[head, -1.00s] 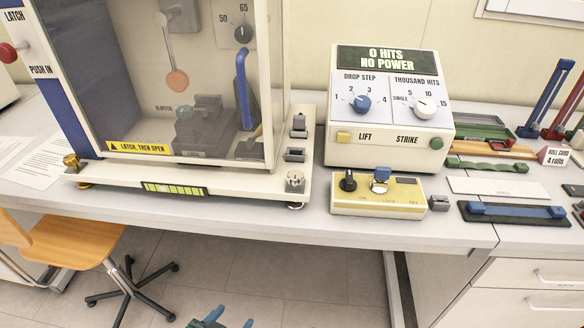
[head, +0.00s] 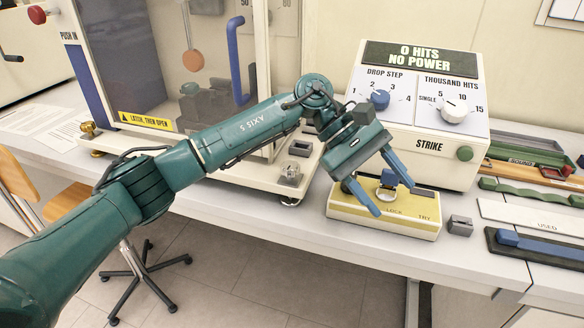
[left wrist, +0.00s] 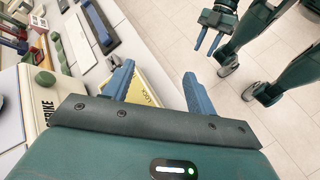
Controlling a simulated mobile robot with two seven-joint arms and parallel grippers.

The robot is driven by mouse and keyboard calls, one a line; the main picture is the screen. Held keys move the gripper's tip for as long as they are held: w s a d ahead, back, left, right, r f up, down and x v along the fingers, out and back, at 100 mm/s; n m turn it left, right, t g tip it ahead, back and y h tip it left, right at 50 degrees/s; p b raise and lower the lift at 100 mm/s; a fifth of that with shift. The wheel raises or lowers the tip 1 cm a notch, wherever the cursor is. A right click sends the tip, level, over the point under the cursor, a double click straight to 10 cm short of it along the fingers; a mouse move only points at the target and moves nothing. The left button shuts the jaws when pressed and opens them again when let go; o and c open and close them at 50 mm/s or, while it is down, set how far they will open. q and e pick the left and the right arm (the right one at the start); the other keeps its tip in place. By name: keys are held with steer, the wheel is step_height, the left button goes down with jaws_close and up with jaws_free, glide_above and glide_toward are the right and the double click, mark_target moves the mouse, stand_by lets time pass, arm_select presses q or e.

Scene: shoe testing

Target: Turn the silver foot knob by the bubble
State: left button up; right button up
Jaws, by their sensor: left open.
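The silver foot knob (head: 290,172) stands on the front right corner of the tester's pale base. It is upright, and nothing touches it. My left gripper (head: 393,198) is open and empty, to the right of this knob, over the yellow lock box (head: 345,207). Its fingers (left wrist: 158,70) also show apart in the left wrist view, with part of the yellow box behind them. The bubble strip on the base front is hidden behind my left arm. My right gripper (left wrist: 206,46) shows only in the left wrist view, over the floor, with its fingers apart.
A brass knob (head: 89,129) is at the base's left corner. The control box (head: 420,110) stands behind my left gripper. A small grey block (head: 460,225) sits right of the yellow box. A stool (head: 130,270) stands below the bench.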

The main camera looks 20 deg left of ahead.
arm_select(q)
steer(key=w+a+r+m+t+y+b, duration=0.15)
steer(key=w+a+r+m+y, duration=0.3)
steer(key=a, duration=0.45)
step_height(320, 180, up, 5)
steer(key=t+y, duration=0.2)
steer(key=y, duration=0.3)
glide_above(290, 165)
steer(key=shift+m, duration=0.25)
step_height(290, 165, down, 12)
steer(key=shift+b, duration=0.5)
arm_select(e)
steer(key=shift+w+a+f+t, duration=0.15)
steer(key=shift+a+f+t, duration=0.15)
steer(key=shift+a+f, duration=0.3)
arm_select(q)
steer(key=c, duration=1)
